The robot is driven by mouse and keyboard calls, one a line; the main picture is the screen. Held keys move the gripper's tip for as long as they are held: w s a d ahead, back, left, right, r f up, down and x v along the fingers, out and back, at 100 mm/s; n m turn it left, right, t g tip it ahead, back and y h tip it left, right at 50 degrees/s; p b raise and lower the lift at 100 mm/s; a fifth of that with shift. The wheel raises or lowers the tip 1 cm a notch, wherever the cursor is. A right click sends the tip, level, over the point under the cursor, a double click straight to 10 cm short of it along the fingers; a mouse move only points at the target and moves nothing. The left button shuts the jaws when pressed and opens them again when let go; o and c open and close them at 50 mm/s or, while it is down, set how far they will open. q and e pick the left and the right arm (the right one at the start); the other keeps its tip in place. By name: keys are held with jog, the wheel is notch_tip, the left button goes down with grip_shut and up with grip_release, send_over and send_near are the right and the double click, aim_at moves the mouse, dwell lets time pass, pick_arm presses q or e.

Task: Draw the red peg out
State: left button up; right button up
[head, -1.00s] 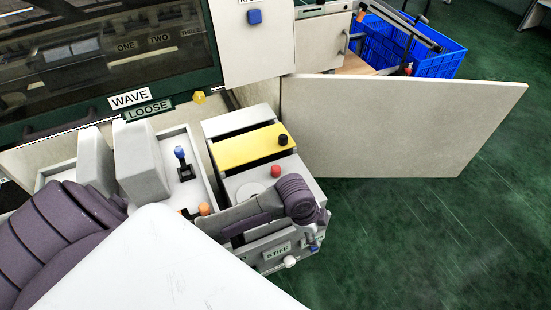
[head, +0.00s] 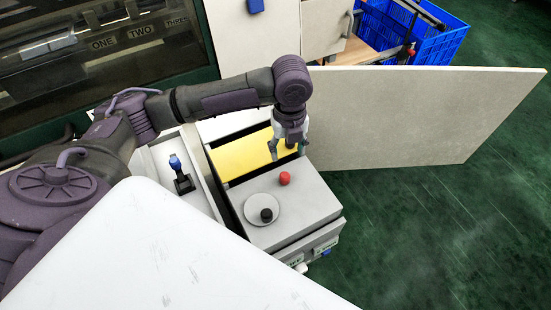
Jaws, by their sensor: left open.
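The red peg (head: 285,178) shows as a small round red head on top of the grey box (head: 310,200); anything below the head is hidden. My left gripper (head: 288,152) points down with its two fingers spread, empty. In the picture it is just beyond the red head, over the right end of the yellow panel (head: 240,157). The fingers look apart from the peg; their height above it is hard to tell. My right gripper is not in view.
A blue-topped lever (head: 179,171) is to the left. A pale door panel (head: 420,115) stands open to the right. A blue crate (head: 440,38) is behind it.

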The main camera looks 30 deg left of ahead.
pick_arm(q)
send_over(285, 176)
notch_tip(285, 176, down, 5)
jog(key=shift+s+d+f, duration=0.1)
jog(key=shift+d+f, duration=0.05)
notch_tip(285, 176, down, 6)
jog(key=shift+f+b, duration=0.2)
jog(key=shift+b, duration=0.25)
jog(key=shift+f, duration=0.8)
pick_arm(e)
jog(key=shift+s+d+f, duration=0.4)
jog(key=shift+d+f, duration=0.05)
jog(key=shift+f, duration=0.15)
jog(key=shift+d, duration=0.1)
pick_arm(q)
grip_shut()
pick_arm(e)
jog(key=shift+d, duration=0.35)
